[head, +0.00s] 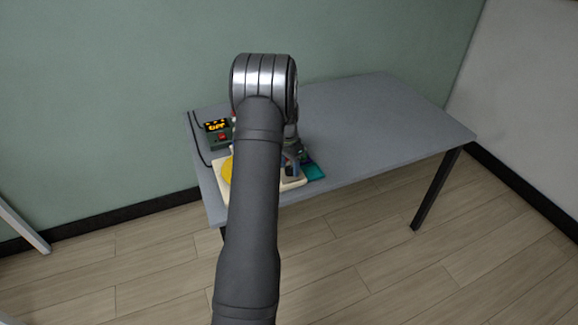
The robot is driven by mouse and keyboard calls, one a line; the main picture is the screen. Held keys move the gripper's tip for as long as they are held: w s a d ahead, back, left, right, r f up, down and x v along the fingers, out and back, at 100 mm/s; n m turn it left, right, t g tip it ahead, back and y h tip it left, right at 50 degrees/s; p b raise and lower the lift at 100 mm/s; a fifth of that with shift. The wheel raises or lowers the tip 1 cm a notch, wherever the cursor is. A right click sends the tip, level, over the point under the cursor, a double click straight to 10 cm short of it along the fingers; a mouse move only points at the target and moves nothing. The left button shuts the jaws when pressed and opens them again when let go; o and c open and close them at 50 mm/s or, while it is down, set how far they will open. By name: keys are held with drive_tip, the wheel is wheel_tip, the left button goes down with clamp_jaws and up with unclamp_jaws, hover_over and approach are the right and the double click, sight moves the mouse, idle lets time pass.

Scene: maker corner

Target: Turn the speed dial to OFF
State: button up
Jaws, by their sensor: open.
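A small dark control box (211,137) stands at the left end of the grey table, near the wall. Its lit display (216,125) shows orange characters that look like OFF, too small to be sure. A red part (222,137) sits below the display. I cannot make out the speed dial; my arm covers much of this area. My gripper (291,168) shows only in part, to the right of my forearm, low over a cream board. It is open; its fingertips are not clear, and I cannot tell whether it touches anything.
The cream board (294,184) lies near the table's front edge with a yellow round part (226,171) on it, partly hidden by my arm. A teal item (315,172) lies beside it. Black cables (194,140) run along the left. The right side of the table (390,120) is clear.

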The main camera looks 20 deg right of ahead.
drive_tip(key=shift+f, duration=0.25)
drive_tip(key=c, duration=1)
drive_tip(key=n, duration=0.5)
drive_tip(key=shift+n, duration=0.4)
drive_tip(key=n, duration=0.5)
drive_tip(key=shift+s+n+t+h, duration=0.1)
drive_tip(key=shift+n+t+h, duration=0.2)
drive_tip(key=shift+n, duration=0.1)
drive_tip(key=shift+o, duration=0.2)
drive_tip(key=shift+n, duration=0.3)
